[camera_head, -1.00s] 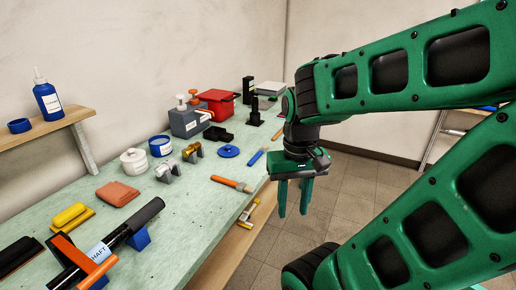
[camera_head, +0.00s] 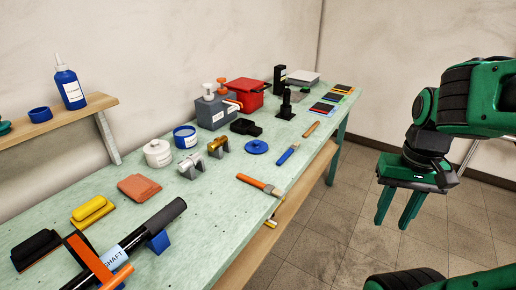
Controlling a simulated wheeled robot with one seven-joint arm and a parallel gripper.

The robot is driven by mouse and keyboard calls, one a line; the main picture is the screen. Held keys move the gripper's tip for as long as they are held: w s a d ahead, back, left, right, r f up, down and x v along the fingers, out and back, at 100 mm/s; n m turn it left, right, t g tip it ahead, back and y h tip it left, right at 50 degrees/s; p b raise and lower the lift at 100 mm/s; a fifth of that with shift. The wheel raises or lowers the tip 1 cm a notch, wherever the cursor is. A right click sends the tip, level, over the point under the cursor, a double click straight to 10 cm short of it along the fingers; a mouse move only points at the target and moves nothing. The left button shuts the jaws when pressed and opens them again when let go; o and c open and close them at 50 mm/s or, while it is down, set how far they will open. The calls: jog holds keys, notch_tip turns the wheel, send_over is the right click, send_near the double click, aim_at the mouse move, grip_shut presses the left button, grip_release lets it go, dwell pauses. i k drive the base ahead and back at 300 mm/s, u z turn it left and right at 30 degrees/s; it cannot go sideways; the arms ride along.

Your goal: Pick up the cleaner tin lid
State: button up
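A round blue lid (camera_head: 257,146) with a small knob lies flat on the green bench, right of centre. It looks like the cleaner tin lid. A blue tin (camera_head: 185,137) with a white label stands to its left, with its top uncovered. My gripper (camera_head: 393,222) is off to the right of the bench, over the tiled floor. Its two green fingers point down, apart, with nothing between them. The lid is well away from the gripper and in full view.
A white lidded pot (camera_head: 158,153), metal fittings on stands (camera_head: 192,165) and a black tray (camera_head: 245,128) are near the lid. A blue-handled tool (camera_head: 287,155) and an orange-handled brush (camera_head: 259,185) lie near the bench's front edge. The floor beside the bench is clear.

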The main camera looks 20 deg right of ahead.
aim_at(256, 147)
jog(key=u, duration=0.05)
jog(key=k, duration=0.5)
jog(key=z, duration=0.45)
jog(key=i, duration=1.45)
jog(key=u, duration=0.65)
